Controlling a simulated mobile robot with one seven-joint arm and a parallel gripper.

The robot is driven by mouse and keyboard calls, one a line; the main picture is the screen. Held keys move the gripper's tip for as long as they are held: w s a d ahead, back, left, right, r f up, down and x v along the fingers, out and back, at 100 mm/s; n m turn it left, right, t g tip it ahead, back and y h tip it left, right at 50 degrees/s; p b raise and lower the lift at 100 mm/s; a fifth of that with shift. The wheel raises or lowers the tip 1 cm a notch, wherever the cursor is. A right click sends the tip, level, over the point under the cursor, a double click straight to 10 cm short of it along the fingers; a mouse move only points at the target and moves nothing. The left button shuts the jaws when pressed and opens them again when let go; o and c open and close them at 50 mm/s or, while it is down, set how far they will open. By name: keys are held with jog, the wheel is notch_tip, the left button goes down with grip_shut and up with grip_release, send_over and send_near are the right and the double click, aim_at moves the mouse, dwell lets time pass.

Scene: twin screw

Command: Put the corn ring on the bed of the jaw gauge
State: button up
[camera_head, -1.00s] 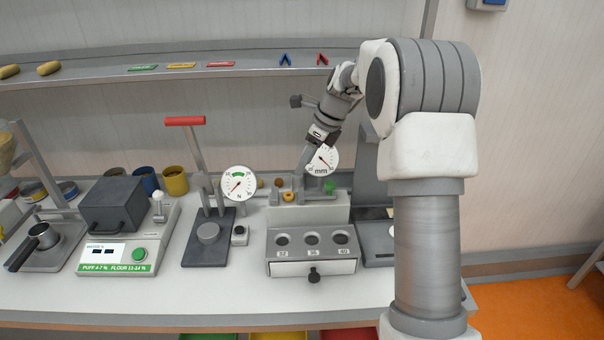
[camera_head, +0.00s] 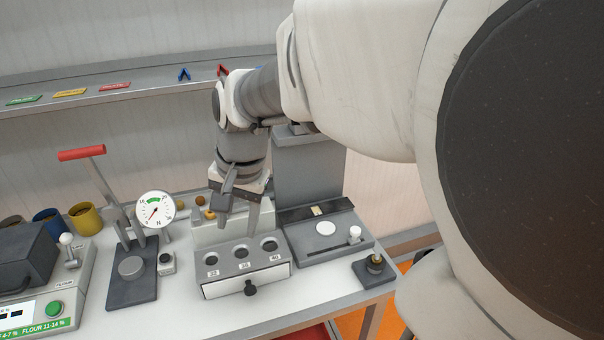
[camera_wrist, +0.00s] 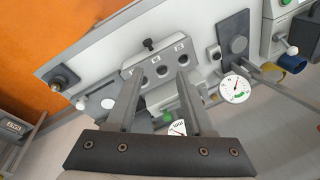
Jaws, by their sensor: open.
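The jaw gauge (camera_head: 208,234) is a pale stepped block behind the unit with three round holes; its mm dial (camera_wrist: 177,128) shows in the wrist view, and my gripper hides its bed in the head view. A small orange-yellow piece (camera_head: 209,214), likely the corn ring, is at the gauge's left end, just left of my fingers. My gripper (camera_head: 240,212) is open, pointing down over the gauge. In the wrist view my gripper's two fingers (camera_wrist: 158,88) are apart, with no ring visible between them. I cannot tell whether the fingers touch the gauge.
A force gauge with a red handle (camera_head: 82,154) and a white dial (camera_head: 155,209) stands to the left. A grey station (camera_head: 325,240) with a white disc is to the right. A dark block with a brass top (camera_head: 375,265) is near the table's right edge.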

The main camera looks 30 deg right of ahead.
jog(key=s+r+n+t+h, duration=0.1)
jog(key=s+r+n+t, duration=0.1)
jog(key=s+n, duration=0.6)
jog(key=shift+s+r+t, duration=0.4)
jog(key=shift+s+t, duration=0.2)
jog(key=shift+s, duration=1.65)
